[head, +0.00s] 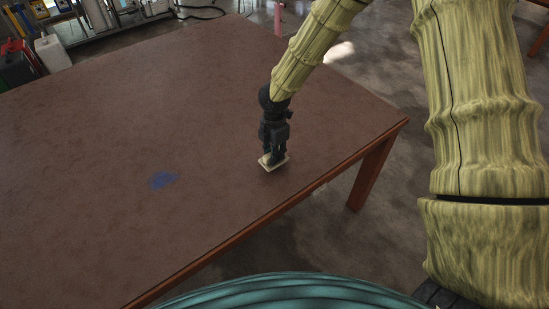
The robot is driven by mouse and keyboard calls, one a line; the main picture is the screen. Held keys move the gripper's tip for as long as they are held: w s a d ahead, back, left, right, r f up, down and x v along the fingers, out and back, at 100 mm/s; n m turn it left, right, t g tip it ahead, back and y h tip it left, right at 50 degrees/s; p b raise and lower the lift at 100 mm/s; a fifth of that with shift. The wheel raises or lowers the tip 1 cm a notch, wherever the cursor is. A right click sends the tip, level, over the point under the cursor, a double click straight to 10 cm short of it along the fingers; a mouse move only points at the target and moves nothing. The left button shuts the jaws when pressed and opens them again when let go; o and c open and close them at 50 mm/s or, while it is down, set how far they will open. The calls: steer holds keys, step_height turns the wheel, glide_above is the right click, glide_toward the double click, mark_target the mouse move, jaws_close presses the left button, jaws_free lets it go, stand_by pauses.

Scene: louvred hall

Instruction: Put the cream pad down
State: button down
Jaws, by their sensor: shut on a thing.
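The cream pad (264,164) is a small, flat, pale piece near the right front part of the brown table (130,110). My gripper (273,158) points down at it from above and is shut on it. The fingers cover the middle of the pad, so only its edges show. The pad is at or just above the tabletop; I cannot tell whether it touches.
A blue patch (162,180) lies on the table to the left of my gripper. The table's wooden front edge (300,194) runs close by the pad. The tabletop to the left and behind is clear. Containers (52,53) stand beyond the far left edge.

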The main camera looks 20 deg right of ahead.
steer(key=shift+f+p, duration=0.5)
steer(key=shift+f, duration=1.2)
steer(key=shift+f, duration=0.2)
steer(key=c, duration=1.3)
jaws_free()
steer(key=shift+r, duration=0.15)
step_height(320, 180, up, 12)
steer(key=shift+r+b, duration=0.1)
steer(key=shift+b, duration=0.75)
